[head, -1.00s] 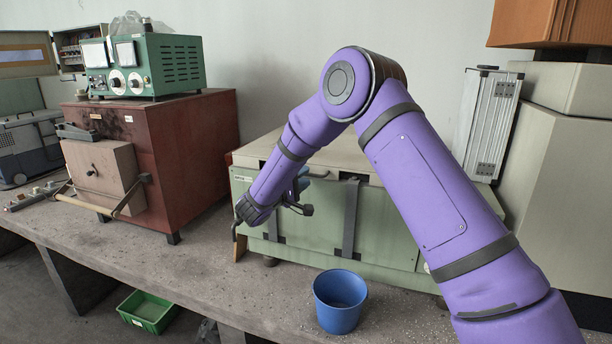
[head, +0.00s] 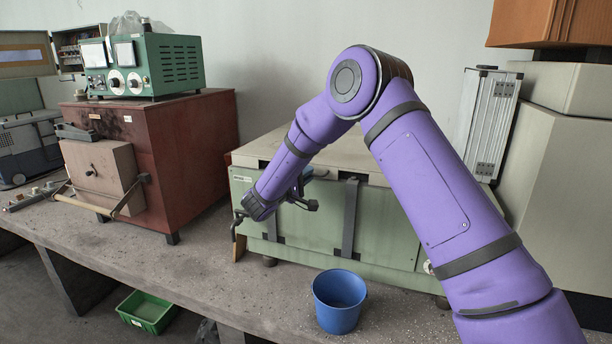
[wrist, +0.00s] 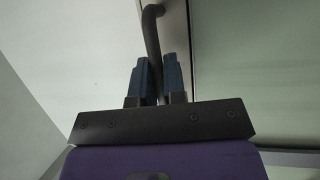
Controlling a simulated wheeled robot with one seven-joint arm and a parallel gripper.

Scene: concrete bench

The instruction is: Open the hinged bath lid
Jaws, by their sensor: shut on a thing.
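The bath (head: 400,230) is a pale green box on the bench, with a beige lid (head: 340,160) on top. The lid looks down or nearly so; my arm covers part of its front edge. In the wrist view my gripper (wrist: 158,76) has its two blue fingers closed on a dark, bent bar handle (wrist: 152,32), one finger on each side. In the head view my gripper (head: 305,176) is at the bath's front, mostly hidden behind my wrist. The grip on the handle is hidden there.
A blue bucket (head: 339,312) stands on the bench in front of the bath. A red-brown furnace (head: 190,150) with a green instrument (head: 175,68) on top stands to the left. A silver case (head: 488,120) leans behind at right. Bare bench (head: 190,275) lies front left.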

